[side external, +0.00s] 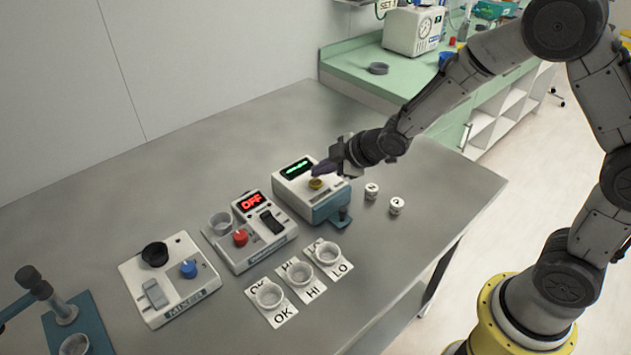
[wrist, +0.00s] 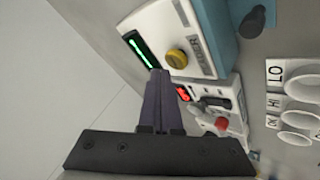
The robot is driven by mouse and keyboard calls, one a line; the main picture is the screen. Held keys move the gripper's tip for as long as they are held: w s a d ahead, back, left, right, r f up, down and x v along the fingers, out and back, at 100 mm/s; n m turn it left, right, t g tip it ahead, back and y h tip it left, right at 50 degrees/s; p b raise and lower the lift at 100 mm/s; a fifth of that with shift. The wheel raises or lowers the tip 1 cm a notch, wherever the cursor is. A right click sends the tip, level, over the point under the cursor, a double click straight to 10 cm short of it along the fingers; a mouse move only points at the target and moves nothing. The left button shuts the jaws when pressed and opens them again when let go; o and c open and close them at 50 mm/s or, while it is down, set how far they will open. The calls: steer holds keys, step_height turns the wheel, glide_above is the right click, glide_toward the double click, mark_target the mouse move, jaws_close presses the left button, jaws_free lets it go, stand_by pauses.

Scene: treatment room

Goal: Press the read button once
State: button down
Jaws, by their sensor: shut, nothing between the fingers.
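The reader is a white and teal box (side external: 327,206) on the grey table, with a lit green display (side external: 297,169) and a yellow button (side external: 316,184) on top. In the wrist view the yellow button (wrist: 177,58) is fully visible, with the green display (wrist: 138,50) to its left. My gripper (side external: 318,170) is shut and empty, its dark fingers over the top of the reader, close to the button. In the wrist view the fingertips (wrist: 159,76) end just below and left of the button. I cannot tell whether they touch the casing.
A device with a red OFF display (side external: 251,201) and a red knob stands left of the reader; a mixer (side external: 171,280) is farther left. Cups on OK, HI and LO cards (side external: 300,275) lie in front. Two small lidded vials (side external: 396,205) stand right.

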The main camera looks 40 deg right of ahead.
mark_target(321, 183)
steer(key=shift+f, duration=0.95)
stand_by(1.6)
steer(key=shift+r, duration=0.95)
steer(key=shift+r, duration=2.5)
steer(key=shift+r, duration=0.1)
